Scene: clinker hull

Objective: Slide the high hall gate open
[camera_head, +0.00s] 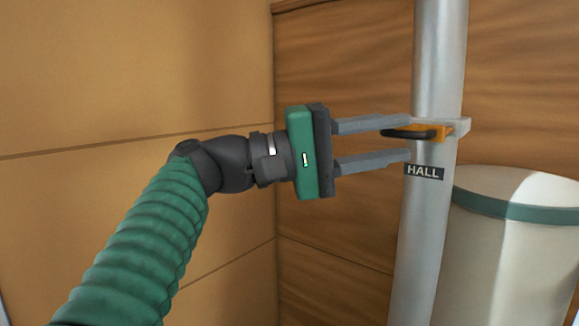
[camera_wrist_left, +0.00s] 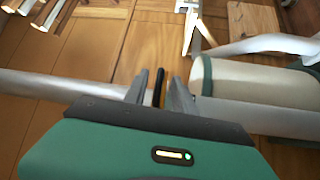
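The hall gate is an orange slide plate (camera_head: 437,131) with a black handle (camera_head: 405,133), set in a light grey frame (camera_head: 461,126) on the upright silver duct (camera_head: 432,215). A dark label (camera_head: 424,172) reading HALL sits just below. My left gripper (camera_head: 409,138) reaches in from the left with its two grey fingers open. The handle lies between the fingertips, nearer the upper finger in the head view. In the left wrist view the black handle (camera_wrist_left: 160,86) also shows between the fingers, and I see no clear grip on it. My right gripper is not in view.
A cream cylinder (camera_head: 515,250) with a green band stands right of the duct, close to it. Wooden panel walls (camera_head: 340,65) lie behind and to the left. The space left of the duct, around my left arm, looks clear.

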